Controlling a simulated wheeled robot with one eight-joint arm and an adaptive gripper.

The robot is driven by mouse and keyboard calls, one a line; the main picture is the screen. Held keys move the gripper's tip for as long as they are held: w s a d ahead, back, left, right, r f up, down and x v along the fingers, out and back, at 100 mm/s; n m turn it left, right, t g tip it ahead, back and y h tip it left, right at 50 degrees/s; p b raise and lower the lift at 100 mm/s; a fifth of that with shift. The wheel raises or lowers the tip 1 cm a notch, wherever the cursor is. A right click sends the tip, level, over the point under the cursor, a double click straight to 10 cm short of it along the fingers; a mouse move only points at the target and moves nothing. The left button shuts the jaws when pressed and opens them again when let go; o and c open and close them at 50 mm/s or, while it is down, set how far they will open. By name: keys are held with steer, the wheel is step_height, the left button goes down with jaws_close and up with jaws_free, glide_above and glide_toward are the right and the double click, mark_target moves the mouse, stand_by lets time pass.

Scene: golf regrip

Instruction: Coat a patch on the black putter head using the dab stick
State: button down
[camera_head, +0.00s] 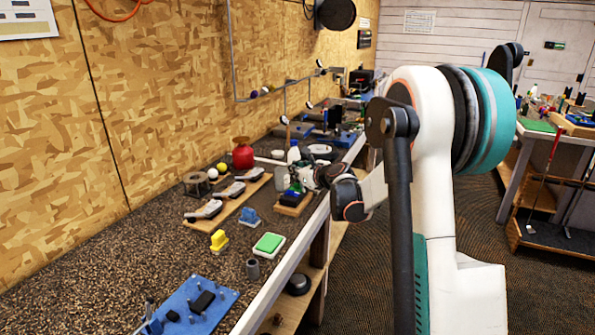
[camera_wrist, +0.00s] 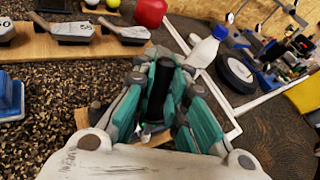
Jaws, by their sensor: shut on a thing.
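My gripper (camera_head: 308,178) is over the workbench, near its right edge. In the wrist view, its teal fingers (camera_wrist: 160,100) are closed around a black cylindrical stick, the dab stick (camera_wrist: 158,88). Its lower end is hidden between the fingers. Just below my gripper in the head view, a dark block-like piece (camera_head: 292,196), which may be the black putter head, sits on a small wooden block (camera_head: 288,210). The wooden block shows partly behind the fingers in the wrist view (camera_wrist: 88,117). I cannot tell whether the stick touches the dark piece.
A wooden board (camera_head: 230,207) with several grey club heads lies to the left. A red container (camera_head: 243,154) stands behind it. A white bottle (camera_wrist: 204,48) is close beyond my fingers. A green pad (camera_head: 269,243), a yellow block (camera_head: 219,240) and a blue block (camera_head: 249,217) lie nearer.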

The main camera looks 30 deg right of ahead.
mark_target(295, 162)
steer(key=r, duration=0.1)
steer(key=r+p, duration=0.1)
steer(key=r, duration=0.1)
steer(key=shift+w+a+r, duration=0.15)
steer(key=shift+a+r, duration=0.05)
steer(key=shift+r, duration=0.05)
steer(key=shift+r+p, duration=1.45)
steer(key=shift+r, duration=0.5)
